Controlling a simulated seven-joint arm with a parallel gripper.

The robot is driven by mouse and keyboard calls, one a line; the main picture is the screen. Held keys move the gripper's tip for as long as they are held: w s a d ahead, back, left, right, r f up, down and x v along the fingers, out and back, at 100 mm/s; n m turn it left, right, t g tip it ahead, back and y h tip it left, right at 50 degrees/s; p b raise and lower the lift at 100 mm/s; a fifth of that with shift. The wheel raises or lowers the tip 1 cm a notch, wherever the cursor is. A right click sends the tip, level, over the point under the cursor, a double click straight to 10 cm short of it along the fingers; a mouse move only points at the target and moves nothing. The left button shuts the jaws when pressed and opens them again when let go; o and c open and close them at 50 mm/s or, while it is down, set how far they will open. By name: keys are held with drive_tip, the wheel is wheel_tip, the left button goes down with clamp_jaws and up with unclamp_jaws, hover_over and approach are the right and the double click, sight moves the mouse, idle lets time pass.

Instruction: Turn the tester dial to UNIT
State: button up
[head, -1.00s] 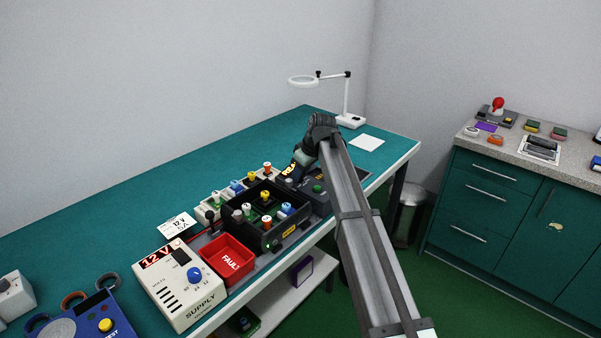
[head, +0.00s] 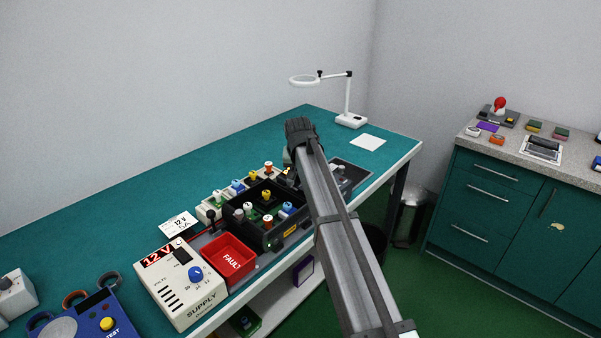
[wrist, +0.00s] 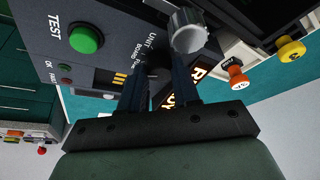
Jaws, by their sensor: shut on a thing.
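The tester (wrist: 104,18) shows in the wrist view as a dark grey panel with a green TEST button (wrist: 86,38), small OK and FAULT lamps, and the printed words UNIT, BOARD and FUSE. My gripper (wrist: 158,75) reaches onto the panel beside these words. Its two fingers are shut on the tester dial, which is dark and mostly hidden between them, so its pointer direction cannot be told. A silver cylinder (wrist: 187,32) stands close beyond the fingertips. In the head view my arm hides most of the tester and the fingertips.
A black tray (head: 262,232) with coloured knobbed parts lies left of my arm. A red FAULT bin (head: 231,258) and a 12 V supply (head: 178,290) stand nearer. A magnifier lamp (head: 349,120) and a white card (head: 368,142) are behind. The back left of the bench is clear.

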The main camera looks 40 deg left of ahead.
drive_tip(key=m, duration=0.2)
drive_tip(key=m+h, duration=0.1)
drive_tip(key=m, duration=0.1)
drive_tip(key=m+h, duration=0.1)
drive_tip(key=m, duration=0.1)
drive_tip(key=shift+a+m+t, duration=0.25)
drive_tip(key=shift+m+t, duration=0.05)
drive_tip(key=shift+t, duration=0.1)
drive_tip(key=m+h, duration=0.1)
drive_tip(key=m, duration=0.2)
drive_tip(key=m+h, duration=0.1)
drive_tip(key=m, duration=0.2)
drive_tip(key=shift+a+h, duration=0.1)
drive_tip(key=shift+h, duration=0.2)
drive_tip(key=o, duration=1)
drive_tip(key=v, duration=1.3)
drive_tip(key=shift+a+r, duration=0.15)
drive_tip(key=shift+r, duration=0.25)
